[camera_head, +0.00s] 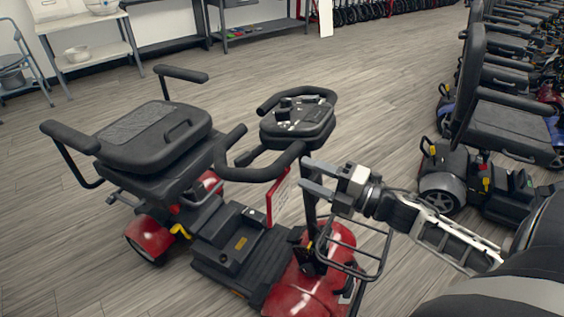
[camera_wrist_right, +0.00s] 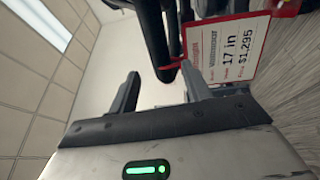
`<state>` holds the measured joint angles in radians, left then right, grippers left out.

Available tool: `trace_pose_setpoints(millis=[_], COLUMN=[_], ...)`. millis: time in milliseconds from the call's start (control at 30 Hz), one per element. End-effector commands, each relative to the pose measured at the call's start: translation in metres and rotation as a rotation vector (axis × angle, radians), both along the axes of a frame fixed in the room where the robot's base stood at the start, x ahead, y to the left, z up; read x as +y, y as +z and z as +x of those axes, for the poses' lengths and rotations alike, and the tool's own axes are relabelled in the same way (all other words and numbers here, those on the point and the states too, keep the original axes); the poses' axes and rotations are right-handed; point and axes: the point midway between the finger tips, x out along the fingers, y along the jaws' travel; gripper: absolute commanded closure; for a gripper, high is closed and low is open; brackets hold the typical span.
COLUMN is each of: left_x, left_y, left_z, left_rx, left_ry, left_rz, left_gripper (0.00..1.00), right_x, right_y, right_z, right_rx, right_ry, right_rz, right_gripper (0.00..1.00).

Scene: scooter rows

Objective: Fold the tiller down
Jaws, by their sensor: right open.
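A red and black mobility scooter stands in the middle of the head view, with its tiller (camera_head: 310,205) upright. The tiller's black console (camera_head: 298,120) and loop handlebar (camera_head: 262,174) are at its top. My right gripper (camera_head: 303,172) is open, with its fingers pointing left at the near end of the handlebar. I cannot tell if they touch it. In the right wrist view, black tubes (camera_wrist_right: 158,35) lie just beyond the open fingers (camera_wrist_right: 158,90), and nothing is between them. My left gripper is not in view.
A price tag (camera_wrist_right: 235,48) hangs beside the tubes in the wrist view. The scooter's seat (camera_head: 155,135) is to the left and a wire basket (camera_head: 355,250) is below my gripper. Parked scooters (camera_head: 500,120) line the right. Open wooden floor (camera_head: 370,100) lies behind.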

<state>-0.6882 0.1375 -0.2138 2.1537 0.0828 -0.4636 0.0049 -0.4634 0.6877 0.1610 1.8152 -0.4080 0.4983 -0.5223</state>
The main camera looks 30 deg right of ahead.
Motion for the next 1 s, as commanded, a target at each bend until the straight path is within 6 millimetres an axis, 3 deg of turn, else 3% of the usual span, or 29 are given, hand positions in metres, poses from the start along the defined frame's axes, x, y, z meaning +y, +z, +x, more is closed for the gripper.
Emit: trace_pose_setpoints(millis=[100,300,500,767,800,967,1000], left_x=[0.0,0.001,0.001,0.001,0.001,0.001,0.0], left_y=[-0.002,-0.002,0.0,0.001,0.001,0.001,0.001], left_z=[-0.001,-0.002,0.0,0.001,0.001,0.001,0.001], left_rx=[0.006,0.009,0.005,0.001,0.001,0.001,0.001], left_ry=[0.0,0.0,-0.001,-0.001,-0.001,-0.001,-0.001], left_rz=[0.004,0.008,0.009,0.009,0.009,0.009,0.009], left_gripper=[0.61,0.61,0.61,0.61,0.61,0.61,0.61], right_x=[0.012,0.026,0.033,0.033,0.034,0.033,0.034], right_y=[0.004,0.005,0.004,0.004,0.004,0.004,0.004], right_z=[0.024,0.052,0.064,0.065,0.065,0.065,0.065], right_rx=[-0.004,-0.001,0.001,0.002,0.002,0.001,0.001], right_ry=[0.0,-0.002,-0.001,-0.002,-0.002,-0.001,-0.001], right_rz=[0.0,0.002,0.003,0.002,0.002,0.003,0.003], right_gripper=[0.52,0.52,0.52,0.52,0.54,0.99,1.0])
